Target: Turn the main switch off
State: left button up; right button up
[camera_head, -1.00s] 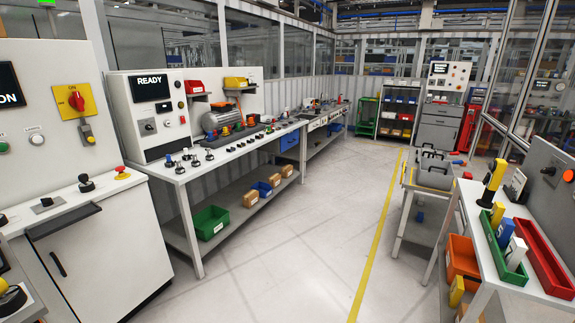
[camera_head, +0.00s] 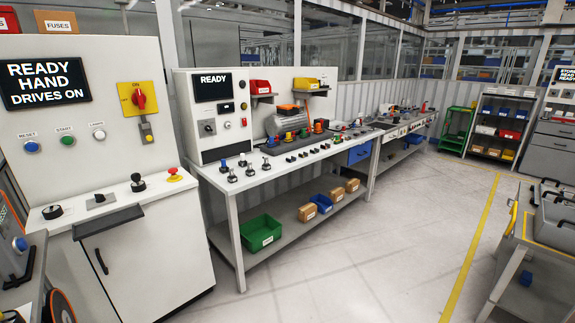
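The main switch (camera_head: 138,99) is a red rotary knob on a yellow plate. It is on the upright panel of the white control cabinet (camera_head: 85,150) at the left of the head view. "ON" is marked above the knob, and a smaller marking is at its left. The knob's handle looks upright, towards ON. The cabinet's screen (camera_head: 45,82) reads "READY HAND DRIVES ON". Neither of my grippers is in view, and nothing touches the switch.
Reset, start and lamps buttons (camera_head: 67,140) are left of the switch. A red mushroom button (camera_head: 174,173) and a black joystick (camera_head: 137,182) stand on the cabinet's ledge. A long workbench (camera_head: 240,188) adjoins at right. Open floor (camera_head: 350,260) lies in front of the bench.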

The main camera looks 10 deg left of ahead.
aim_at(139, 98)
jog(key=i+u, duration=0.3)
jog(key=i, duration=0.25)
jog(key=i+u, duration=0.35)
jog(key=i, duration=0.15)
jog(key=i+u, duration=0.4)
jog(key=i+l+u, duration=0.3)
jog(key=u, duration=0.15)
jog(key=i+l+u, duration=0.15)
jog(key=i+u, duration=0.3)
jog(key=i+l+u, duration=0.2)
jog(key=u, duration=0.25)
jog(key=i+l+u, duration=0.25)
jog(key=l, duration=0.15)
jog(key=i+l+u, duration=0.3)
jog(key=k+l, duration=0.1)
